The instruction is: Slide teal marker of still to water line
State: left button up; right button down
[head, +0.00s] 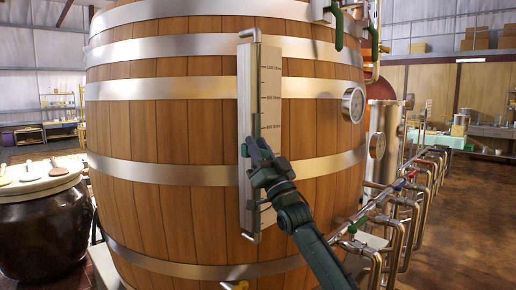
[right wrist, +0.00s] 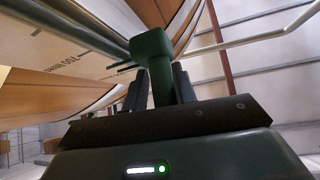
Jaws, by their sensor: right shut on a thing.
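The still is a big wooden barrel (head: 170,130) with metal hoops, filling the middle of the head view. A pale scale board (head: 270,85) with black ticks and a thin upright sight tube stands on its front. My right gripper (head: 254,153) is at the board's lower half, below the lowest printed label I can see. It is shut on the teal marker (right wrist: 153,48), which looks dark green between the two fingers in the right wrist view. In the head view the gripper mostly hides the marker. I cannot make out the water line in the tube. My left gripper is not in view.
Two round gauges (head: 353,104) sit right of the board. A row of metal pipes (head: 405,205) with coloured valve handles runs along the right. A dark lidded jar (head: 42,230) stands at the left. Open floor (head: 465,215) lies at the far right.

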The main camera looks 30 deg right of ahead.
jog(key=r+p, duration=0.1)
jog(key=r, duration=0.2)
jog(key=r+p, duration=0.4)
jog(key=r, duration=0.1)
jog(key=shift+s+a+r, duration=0.1)
jog(key=shift+a+r, duration=0.2)
jog(key=shift+r, duration=0.05)
jog(key=shift+r+p, duration=0.35)
jog(key=shift+f, duration=0.1)
jog(key=c, duration=1.5)
grip_release()
jog(key=shift+o, duration=1)
jog(key=shift+a, duration=0.15)
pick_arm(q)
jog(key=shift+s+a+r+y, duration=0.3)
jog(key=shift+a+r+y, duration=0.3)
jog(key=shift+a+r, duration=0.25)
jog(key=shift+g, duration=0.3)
